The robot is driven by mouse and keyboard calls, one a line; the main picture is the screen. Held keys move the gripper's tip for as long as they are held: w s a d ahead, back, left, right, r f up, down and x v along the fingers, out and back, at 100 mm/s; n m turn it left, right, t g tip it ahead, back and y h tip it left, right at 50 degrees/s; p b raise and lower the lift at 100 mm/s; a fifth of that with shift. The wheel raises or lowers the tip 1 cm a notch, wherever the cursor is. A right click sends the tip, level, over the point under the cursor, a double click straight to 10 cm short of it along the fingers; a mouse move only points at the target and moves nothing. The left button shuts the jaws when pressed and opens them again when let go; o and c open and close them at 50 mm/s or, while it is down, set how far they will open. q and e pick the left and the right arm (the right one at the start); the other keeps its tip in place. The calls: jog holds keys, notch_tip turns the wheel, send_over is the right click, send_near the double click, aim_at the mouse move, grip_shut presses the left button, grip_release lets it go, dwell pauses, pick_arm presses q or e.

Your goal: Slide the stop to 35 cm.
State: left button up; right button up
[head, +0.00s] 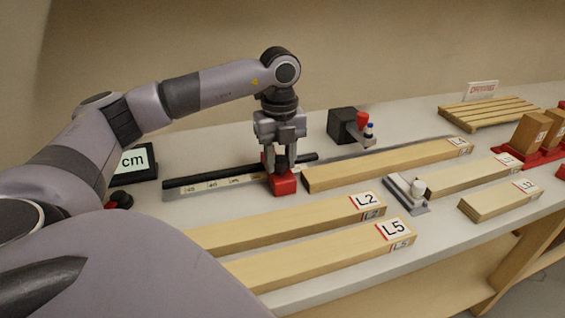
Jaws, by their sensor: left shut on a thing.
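The red stop (284,185) sits on the ruled rail (228,182), next to the near end of a wooden bar. My left gripper (280,165) points straight down and is shut on the upper part of the stop. Scale marks show on the rail to the left of the stop; the figures are too small to read surely. A display (134,160) at the left shows "cm"; my left arm hides the rest of it. My right gripper is not in view.
Boards marked L2 (300,222) and L5 (320,254) lie in front of the rail. A black block with a red knob (345,125) stands behind it. A small metal fixture (408,192) lies right of the boards. A slatted pallet (497,110) is at the back right.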

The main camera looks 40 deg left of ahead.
pick_arm(q)
jog(key=shift+s+a+b, duration=0.15)
jog(key=shift+s+a, duration=0.3)
jog(key=shift+s, duration=0.35)
jog(key=shift+s+a+b, duration=0.1)
jog(key=shift+s+a, duration=0.3)
jog(key=shift+s, duration=0.45)
jog(key=shift+s+a+b, duration=0.15)
jog(key=shift+s+a, duration=0.3)
jog(key=shift+s, duration=0.35)
jog(key=shift+s+a+b, duration=0.4)
jog(key=shift+s+a, duration=0.15)
jog(key=shift+s, duration=0.5)
jog(key=shift+s+a+b, duration=0.4)
jog(key=shift+s+a, duration=0.1)
jog(key=shift+s, duration=0.5)
jog(key=shift+s+a+b, duration=0.4)
jog(key=shift+s+a, duration=0.15)
jog(key=shift+s, duration=0.5)
jog(key=shift+s+a, duration=0.2)
jog(key=shift+s, duration=0.25)
jog(key=o, duration=0.8)
jog(key=shift+o, duration=0.2)
